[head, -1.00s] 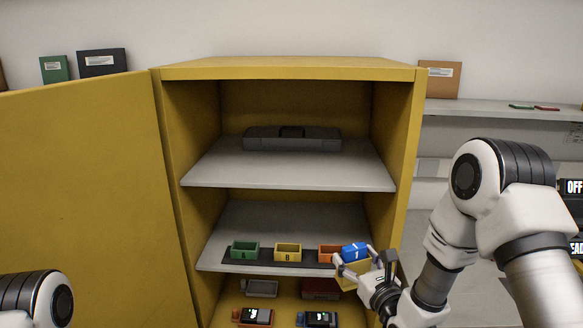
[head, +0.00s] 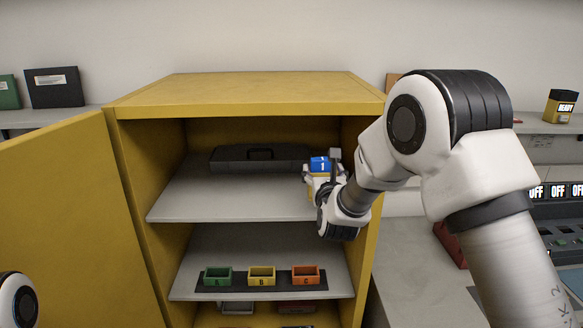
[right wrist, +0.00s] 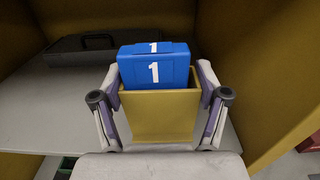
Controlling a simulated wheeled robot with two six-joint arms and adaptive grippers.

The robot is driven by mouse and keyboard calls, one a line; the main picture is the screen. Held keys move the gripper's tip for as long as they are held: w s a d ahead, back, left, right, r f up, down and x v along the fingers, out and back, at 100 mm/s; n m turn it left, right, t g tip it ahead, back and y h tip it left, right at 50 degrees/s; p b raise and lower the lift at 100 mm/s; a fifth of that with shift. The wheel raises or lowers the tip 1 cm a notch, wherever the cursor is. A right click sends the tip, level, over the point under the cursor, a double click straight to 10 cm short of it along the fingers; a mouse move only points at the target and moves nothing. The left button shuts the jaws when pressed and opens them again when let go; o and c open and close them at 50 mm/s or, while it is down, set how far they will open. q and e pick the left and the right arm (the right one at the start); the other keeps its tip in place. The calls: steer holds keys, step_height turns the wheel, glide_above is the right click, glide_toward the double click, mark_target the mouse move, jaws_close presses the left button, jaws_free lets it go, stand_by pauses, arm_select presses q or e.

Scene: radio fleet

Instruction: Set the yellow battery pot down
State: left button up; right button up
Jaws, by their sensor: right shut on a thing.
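The yellow battery pot (right wrist: 163,122) is between the fingers of my right gripper (right wrist: 162,98) in the right wrist view. A blue battery (right wrist: 155,70) marked 1 stands in the pot and sticks out of its top; it also shows in the head view (head: 320,164). My right gripper (head: 322,180) is shut on the pot at the right side of the upper grey shelf (head: 230,197) of the yellow cabinet. The pot is upright. I cannot tell whether its base touches the shelf. My left gripper is out of view.
A dark case (head: 255,158) lies at the back of the upper shelf, left of the pot. The cabinet's right wall (head: 362,245) is close on the right. On the lower shelf, green, yellow and orange bins (head: 305,275) stand on a dark strip. The upper shelf's front left is bare.

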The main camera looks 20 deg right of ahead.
steer(key=w+a+f+p, duration=0.1)
steer(key=w+p, duration=0.1)
steer(key=w+a+f+p, duration=0.1)
steer(key=w+p, duration=0.1)
steer(key=w, duration=0.1)
steer(key=w+a+f+p, duration=0.2)
steer(key=w, duration=0.1)
steer(key=shift+w+p, duration=0.15)
steer(key=shift+p, duration=0.25)
steer(key=shift+f, duration=0.3)
steer(key=shift+f+b, duration=0.15)
steer(key=shift+b, duration=0.35)
steer(key=o, duration=1.1)
steer(key=shift+o, duration=0.2)
